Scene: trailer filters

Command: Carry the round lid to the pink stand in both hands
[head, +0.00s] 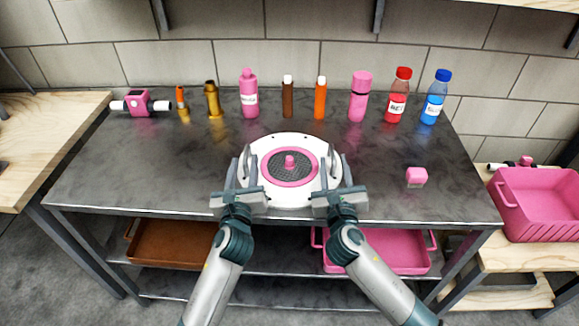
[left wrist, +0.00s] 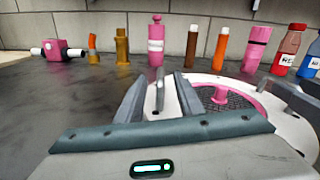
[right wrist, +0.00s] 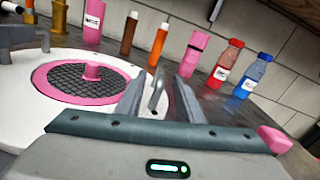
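The round lid (head: 263,192) is a white disc with a pink ring, dark mesh, a pink knob in the middle and a grey handle on each side. It lies at the front middle of the grey table. My left gripper (head: 243,168) is open, with its fingers on either side of the left handle (left wrist: 160,92). My right gripper (head: 335,167) is open, with its fingers on either side of the right handle (right wrist: 157,92). Gaps show between fingers and handles in both wrist views. I cannot tell which pink thing is the stand.
Several bottles, such as the red-capped one (head: 397,98) and the blue-capped one (head: 434,100), line the table's back. A small pink block (head: 416,177) lies right of the lid. A pink crate (head: 540,211) stands at the right. The table (head: 130,175) is clear left of the lid.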

